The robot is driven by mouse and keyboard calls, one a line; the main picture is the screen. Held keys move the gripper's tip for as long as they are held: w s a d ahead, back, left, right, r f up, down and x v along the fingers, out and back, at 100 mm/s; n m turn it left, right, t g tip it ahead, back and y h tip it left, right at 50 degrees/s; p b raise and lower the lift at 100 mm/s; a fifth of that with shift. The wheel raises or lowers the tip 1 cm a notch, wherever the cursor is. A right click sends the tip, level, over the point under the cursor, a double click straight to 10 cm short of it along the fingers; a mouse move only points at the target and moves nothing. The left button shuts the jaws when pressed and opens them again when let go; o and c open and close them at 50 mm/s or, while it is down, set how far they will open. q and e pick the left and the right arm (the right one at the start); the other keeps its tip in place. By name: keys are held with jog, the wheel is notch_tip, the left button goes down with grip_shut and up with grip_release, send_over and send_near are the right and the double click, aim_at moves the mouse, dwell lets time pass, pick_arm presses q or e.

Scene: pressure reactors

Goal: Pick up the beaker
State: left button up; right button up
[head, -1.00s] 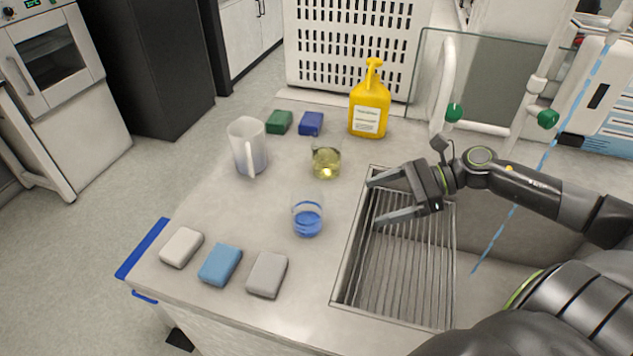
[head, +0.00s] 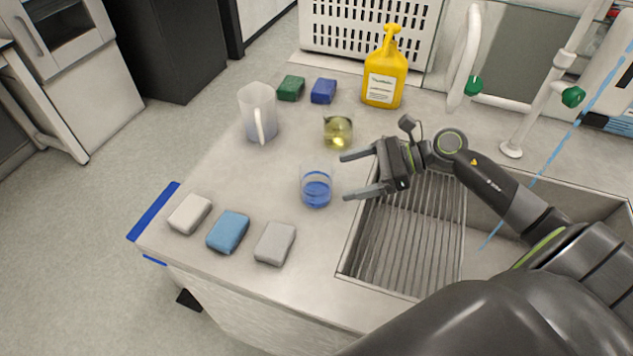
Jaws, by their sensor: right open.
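A clear glass beaker with blue liquid (head: 317,188) stands upright on the grey counter (head: 225,170), left of the sink. A second small glass vessel with yellow liquid (head: 338,132) stands behind it, with a spout-like rim. My right gripper (head: 345,174) is open and empty, its two fingers pointing left toward the blue-liquid beaker. The fingertips are just right of that beaker and look apart from it. My left gripper is not in view.
A translucent pitcher (head: 258,113), green sponge (head: 291,88), blue sponge (head: 324,91) and yellow bottle (head: 385,72) stand behind. White (head: 189,213), light-blue (head: 228,231) and grey (head: 275,243) blocks lie at the front left. A ridged sink drainer (head: 410,240) is at right.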

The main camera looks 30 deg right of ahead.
aim_at(317, 184)
jog(key=shift+p+x, duration=0.35)
jog(key=shift+x, duration=1.35)
jog(key=shift+w+a+f+p, duration=0.1)
jog(key=shift+w+a+p, duration=0.15)
jog(key=shift+a+p, duration=0.15)
jog(key=p+x, duration=0.1)
jog(key=x, duration=0.2)
jog(key=shift+w+a+f, duration=0.2)
jog(key=shift+a+f, duration=0.2)
jog(key=shift+a, duration=0.1)
jog(key=c, duration=1.1)
jog(key=shift+r, duration=0.1)
